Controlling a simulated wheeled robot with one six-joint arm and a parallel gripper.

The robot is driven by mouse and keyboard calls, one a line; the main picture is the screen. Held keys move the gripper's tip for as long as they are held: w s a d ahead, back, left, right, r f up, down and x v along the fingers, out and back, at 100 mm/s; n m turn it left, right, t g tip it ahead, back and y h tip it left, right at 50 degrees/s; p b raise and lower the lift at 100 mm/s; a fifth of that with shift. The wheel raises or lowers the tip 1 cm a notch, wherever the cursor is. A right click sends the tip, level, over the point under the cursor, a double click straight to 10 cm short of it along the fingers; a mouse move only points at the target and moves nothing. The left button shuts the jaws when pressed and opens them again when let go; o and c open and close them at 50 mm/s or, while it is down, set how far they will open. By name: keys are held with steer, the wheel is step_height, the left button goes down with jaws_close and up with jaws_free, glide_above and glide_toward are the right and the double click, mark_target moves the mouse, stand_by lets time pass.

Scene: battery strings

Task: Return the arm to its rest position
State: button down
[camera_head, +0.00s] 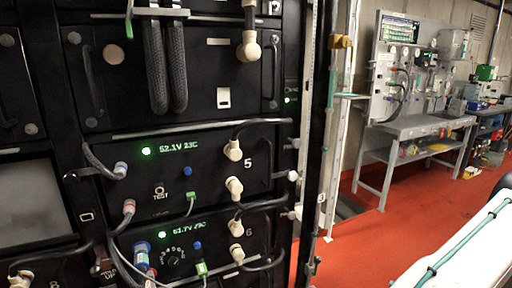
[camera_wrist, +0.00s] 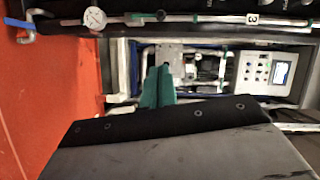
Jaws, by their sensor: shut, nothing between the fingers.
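My gripper (camera_wrist: 158,88) shows in the wrist view as teal fingers pressed together, with nothing between them. Beyond the fingers are a grey metal frame and fittings; I see no contact with them. In the head view the gripper does not show. A white part of my arm (camera_head: 464,246) with a teal cable along it lies at the lower right of the head view, over the red floor and apart from the battery rack (camera_head: 300,110).
Battery modules 5 (camera_head: 170,172) and 6 (camera_head: 185,243) carry protruding plugs and looped cables. A grey workbench (camera_head: 420,126) stands behind at the right. Red floor (camera_head: 365,240) between is open. The wrist view shows a control panel (camera_wrist: 264,73) and a gauge (camera_wrist: 95,18).

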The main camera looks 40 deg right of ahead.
steer(key=w+a+r+n+g+y, duration=0.1)
steer(key=w+a+r+g+y, duration=0.1)
steer(key=w+a+r+g, duration=0.45)
steer(key=w+a+r+g+y, duration=0.15)
steer(key=a+r+g, duration=0.25)
steer(key=a+r, duration=0.5)
steer(key=w+a+r+n+g+y, duration=0.1)
steer(key=w+a+r+g+y, duration=0.1)
steer(key=w+a+r+g, duration=0.35)
steer(key=s+a+r+n+h, duration=0.2)
steer(key=a+r+n+h, duration=0.2)
steer(key=a+r, duration=0.5)
steer(key=s+a+r+n+h, duration=0.2)
steer(key=a+r+n+h, duration=0.2)
steer(key=a, duration=1.2)
step_height(320, 180, up, 5)
steer(key=n, duration=0.3)
steer(key=shift+a+t+h, duration=0.35)
steer(key=shift+a+t, duration=0.05)
